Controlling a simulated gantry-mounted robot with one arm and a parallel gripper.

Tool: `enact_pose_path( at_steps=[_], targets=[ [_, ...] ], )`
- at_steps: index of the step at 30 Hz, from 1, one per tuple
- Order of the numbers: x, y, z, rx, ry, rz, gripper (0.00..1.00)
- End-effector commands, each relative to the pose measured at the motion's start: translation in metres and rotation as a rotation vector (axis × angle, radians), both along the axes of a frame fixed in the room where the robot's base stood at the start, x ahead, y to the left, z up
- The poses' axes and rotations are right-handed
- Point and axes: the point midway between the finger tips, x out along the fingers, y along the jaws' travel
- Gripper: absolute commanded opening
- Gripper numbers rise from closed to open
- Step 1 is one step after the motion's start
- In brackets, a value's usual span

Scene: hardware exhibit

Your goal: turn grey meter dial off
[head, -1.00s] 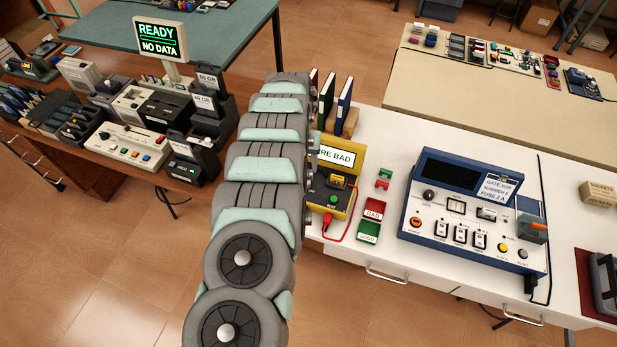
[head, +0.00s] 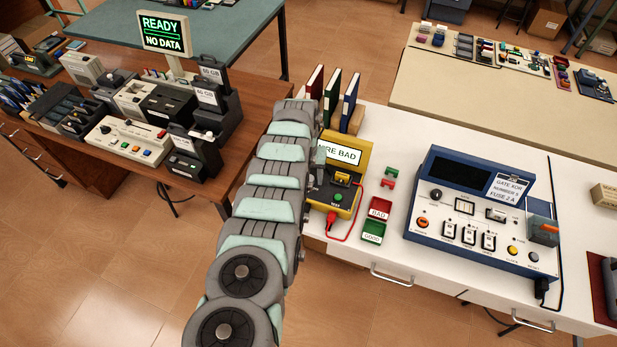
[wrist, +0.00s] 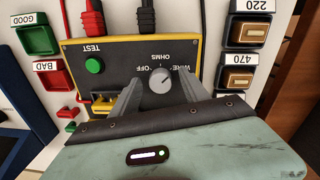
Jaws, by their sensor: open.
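The grey meter dial (wrist: 160,80) is a round knob on the dark front panel of the yellow meter (wrist: 217,65). The labels OFF, WIRE and OHMS appear upside down around it. Its pale pointer mark seems to slant up and right in the wrist view, towards the WIRE side. My gripper (wrist: 160,88) is open, with one finger left of the dial and one right of it; I cannot tell if either touches. In the head view, the yellow meter (head: 362,152) reads "...RE BAD", partly hidden by my arm, and the dial is not clearly visible.
A green TEST button (wrist: 94,65) and red and black plugs (wrist: 147,18) are on the meter. GOOD (wrist: 38,38) and BAD (wrist: 54,76) bins stand beside it. Resistor blocks (wrist: 248,32) sit on the other side. A blue tester (head: 480,210) stands right of the meter.

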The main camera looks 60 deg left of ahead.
Motion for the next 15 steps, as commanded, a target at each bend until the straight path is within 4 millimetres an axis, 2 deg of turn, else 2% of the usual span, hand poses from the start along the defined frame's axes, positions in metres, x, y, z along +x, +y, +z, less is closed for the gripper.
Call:
enact_pose_path(
  at_steps=[4, 15],
  targets=[
    [-0.0001, 0.0003, 0.0007, 0.001, -0.001, 0.0, 0.52],
    [0.0001, 0.0004, 0.0008, 0.001, -0.001, 0.0, 0.21]
  ],
)
